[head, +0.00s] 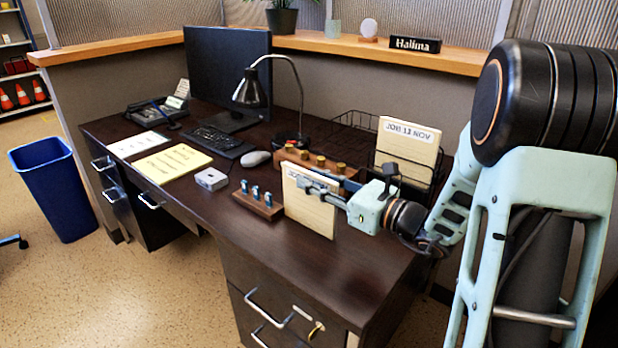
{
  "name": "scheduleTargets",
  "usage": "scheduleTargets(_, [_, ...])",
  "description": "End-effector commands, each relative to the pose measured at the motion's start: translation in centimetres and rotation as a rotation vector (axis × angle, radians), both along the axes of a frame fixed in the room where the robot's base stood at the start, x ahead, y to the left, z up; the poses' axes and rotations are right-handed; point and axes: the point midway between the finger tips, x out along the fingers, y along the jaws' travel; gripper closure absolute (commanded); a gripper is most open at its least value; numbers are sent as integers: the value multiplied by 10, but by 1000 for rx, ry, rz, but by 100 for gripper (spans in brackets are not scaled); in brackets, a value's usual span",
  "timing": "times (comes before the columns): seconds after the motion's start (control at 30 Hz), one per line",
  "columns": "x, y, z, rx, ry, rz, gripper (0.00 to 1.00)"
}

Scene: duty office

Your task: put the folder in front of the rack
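A cream folder (308,213) stands upright near the desk's front right part, its label partly hidden by my gripper. My gripper (318,188) reaches in from the right, with one finger across the folder's face and the other apparently behind it; it looks shut on the folder. The folder's lower edge is at or just above the desk top; I cannot tell if it touches. The black wire rack (350,122) stands at the back right of the desk, against the partition. Another cream folder (405,150), labelled "JOB 13 NOV", stands upright in the rack's right part.
Left of the held folder is a wooden block with blue-topped stamps (262,203). Behind is a wooden holder with brass-coloured knobs (318,163). A lamp (252,92), mouse (256,158), keyboard (215,140) and small grey box (211,179) stand further left. The front right desk top (372,262) is clear.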

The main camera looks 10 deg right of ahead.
Motion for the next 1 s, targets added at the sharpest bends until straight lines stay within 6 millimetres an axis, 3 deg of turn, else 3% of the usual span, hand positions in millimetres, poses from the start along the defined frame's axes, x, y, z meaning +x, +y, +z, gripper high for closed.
scheduleTargets(0.2, [-35,-36,2,2,2,-5,73])
scheduleTargets(0.43, [-63,-64,1,1,1,-3,73])
scheduleTargets(0.63, [-73,-72,0,1,1,1,73])
scheduleTargets(1.0, [-76,-69,0,-6,-1,16,73])
